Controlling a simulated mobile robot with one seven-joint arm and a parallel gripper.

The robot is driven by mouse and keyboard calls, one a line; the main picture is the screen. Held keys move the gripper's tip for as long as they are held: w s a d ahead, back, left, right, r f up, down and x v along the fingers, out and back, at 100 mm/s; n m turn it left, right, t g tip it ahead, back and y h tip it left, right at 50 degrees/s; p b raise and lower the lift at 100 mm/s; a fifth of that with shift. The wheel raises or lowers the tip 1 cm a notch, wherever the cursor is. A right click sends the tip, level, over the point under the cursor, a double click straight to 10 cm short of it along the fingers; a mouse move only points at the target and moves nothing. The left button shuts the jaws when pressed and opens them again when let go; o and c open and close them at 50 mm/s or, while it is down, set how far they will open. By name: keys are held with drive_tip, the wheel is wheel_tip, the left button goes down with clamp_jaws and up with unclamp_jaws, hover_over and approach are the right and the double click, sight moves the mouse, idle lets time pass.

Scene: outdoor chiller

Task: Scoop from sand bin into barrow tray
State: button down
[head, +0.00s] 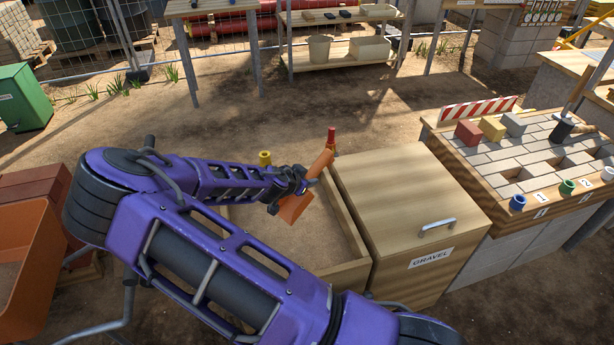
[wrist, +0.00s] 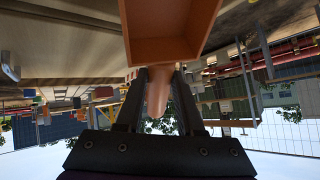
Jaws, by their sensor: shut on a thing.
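My gripper (head: 296,184) is above the open wooden sand bin (head: 352,222), which stands in the middle of the head view with sand (head: 325,238) inside. It is shut on an orange scoop (head: 294,208), held tilted with its pan low over the sand. In the wrist view the scoop (wrist: 170,48) fills the top centre, and its handle sits between the two dark fingers (wrist: 160,74). I see no sand in the visible part of the pan. The orange barrow tray (head: 22,245) is at the left edge, partly cut off. My arm hides much of the bin's left and front.
A lidded gravel bin (head: 400,195) adjoins the sand bin on the right. A paver bench (head: 520,165) with coloured blocks and numbered cups stands further right. A green box (head: 24,97) stands at the upper left. Bare ground lies behind the bin.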

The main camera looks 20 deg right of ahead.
wheel_tip(320, 180, down, 17)
drive_tip(key=b, duration=0.4)
drive_tip(key=shift+r, duration=0.15)
idle(1.1)
drive_tip(key=shift+r+p, duration=3.8)
drive_tip(key=shift+r, duration=4.2)
